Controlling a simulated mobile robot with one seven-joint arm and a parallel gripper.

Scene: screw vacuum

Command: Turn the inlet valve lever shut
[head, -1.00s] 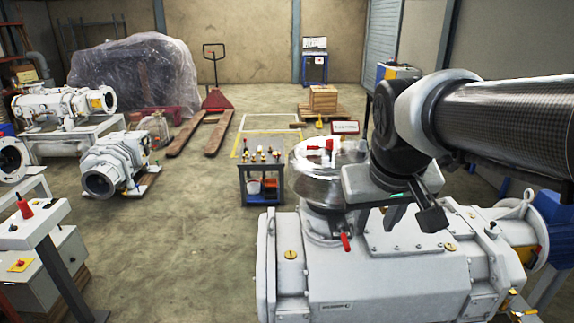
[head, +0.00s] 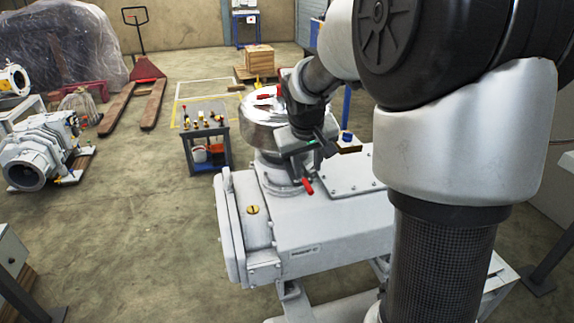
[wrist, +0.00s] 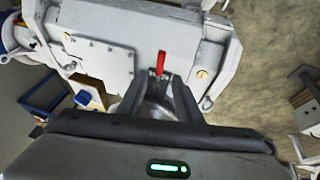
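The red lever (head: 307,186) sticks out at the foot of the shiny steel vessel (head: 262,125), low on its neck, on top of the pale grey pump (head: 320,225). In the wrist view the red lever (wrist: 161,61) lies just beyond the fingertips, roughly centred between them. My gripper (head: 309,152) points down beside the vessel, above and close to the lever. Its two fingers (wrist: 158,88) stand apart with nothing held between them. I cannot tell the exact gap between fingertips and lever. The lever's pivot is hidden in the wrist view.
Another red handle (head: 265,97) is on the vessel's top. A small tool cart (head: 207,135) stands left of the pump. A pallet truck (head: 150,90) and another pump (head: 42,150) are farther left. The floor (head: 130,240) left of the pump is clear. My arm covers the right side.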

